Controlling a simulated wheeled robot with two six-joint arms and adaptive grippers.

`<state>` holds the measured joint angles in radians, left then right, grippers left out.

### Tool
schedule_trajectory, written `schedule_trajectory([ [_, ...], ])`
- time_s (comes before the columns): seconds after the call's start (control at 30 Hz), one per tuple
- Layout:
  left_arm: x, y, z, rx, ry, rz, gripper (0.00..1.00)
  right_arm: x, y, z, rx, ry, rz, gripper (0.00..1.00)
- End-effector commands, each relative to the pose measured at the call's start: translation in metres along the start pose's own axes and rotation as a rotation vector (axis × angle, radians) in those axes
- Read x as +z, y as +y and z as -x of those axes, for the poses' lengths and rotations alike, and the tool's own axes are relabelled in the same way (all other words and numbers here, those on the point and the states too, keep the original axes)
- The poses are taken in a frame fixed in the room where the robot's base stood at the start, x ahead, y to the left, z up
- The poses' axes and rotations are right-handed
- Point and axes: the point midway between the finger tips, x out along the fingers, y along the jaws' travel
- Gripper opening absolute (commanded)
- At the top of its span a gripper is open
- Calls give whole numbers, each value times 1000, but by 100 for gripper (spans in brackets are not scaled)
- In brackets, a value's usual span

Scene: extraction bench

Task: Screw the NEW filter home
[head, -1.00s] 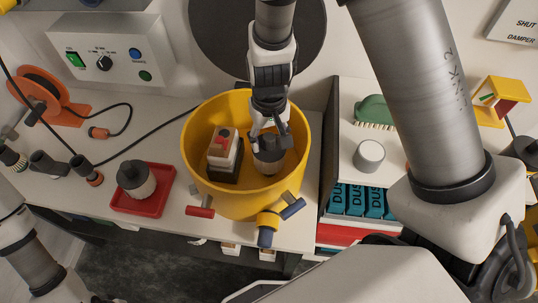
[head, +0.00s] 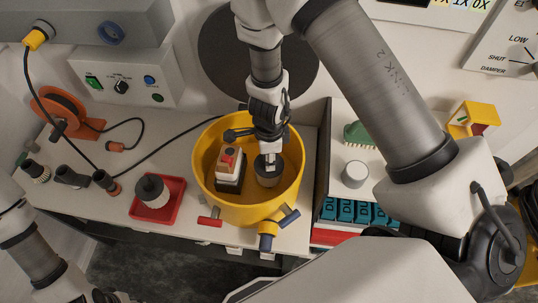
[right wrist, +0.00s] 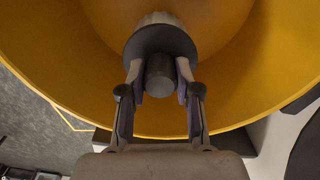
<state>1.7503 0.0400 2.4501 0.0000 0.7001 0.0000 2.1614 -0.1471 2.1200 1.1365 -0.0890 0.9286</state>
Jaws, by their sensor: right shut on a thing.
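A yellow drum (head: 208,186) stands open on the bench. Inside it, a filter with a dark cap (head: 266,179) sits at the right. My right gripper (head: 267,160) comes down from above and is shut on that filter's knob. In the right wrist view the fingertips (right wrist: 160,80) press both sides of the dark knob (right wrist: 160,72). A strip of white pleats (right wrist: 158,19) shows beyond the round cap. The filter's lower end is hidden.
A white-and-red float-like block (head: 229,165) stands inside the drum, left of the held filter. A dark upright panel (head: 322,150) stands close to the right. Hose fittings (head: 72,177) lie at the left.

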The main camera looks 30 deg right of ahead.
Motion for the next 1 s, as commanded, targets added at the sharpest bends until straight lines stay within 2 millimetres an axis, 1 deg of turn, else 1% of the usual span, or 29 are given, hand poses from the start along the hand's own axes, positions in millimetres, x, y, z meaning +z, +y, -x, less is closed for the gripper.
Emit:
schedule_trajectory([
  [0.17,0,0,-2,0,-1,0,40,0,0,-2,1,0,-7,0],
  [0.2,0,0,-2,0,-1,0,40,0,0,-2,1,-1,-6,43],
  [0.23,0,0,-2,0,-1,0,40,0,0,-2,1,-1,-6,53],
  [0.27,0,0,-2,0,-1,0,40,0,0,-2,1,-1,-5,58],
  [0.53,0,0,-2,0,0,0,40,0,0,-2,0,-1,4,58],
  [0.6,0,0,-7,0,0,0,40,0,0,-3,-1,-2,72,58],
  [0.67,0,0,-16,0,0,0,40,0,0,-6,-2,-2,207,58],
  [0.77,0,0,-34,0,0,0,40,0,-1,-10,-4,-1,529,58],
  [0.8,0,0,-42,0,-1,0,40,1,-1,-10,-5,-1,663,58],
  [0.9,0,0,-63,0,-1,0,40,0,-1,-12,-5,0,977,58],
  [1.0,0,-1,-83,0,-1,0,40,0,-1,-12,-6,1,1256,58],
])
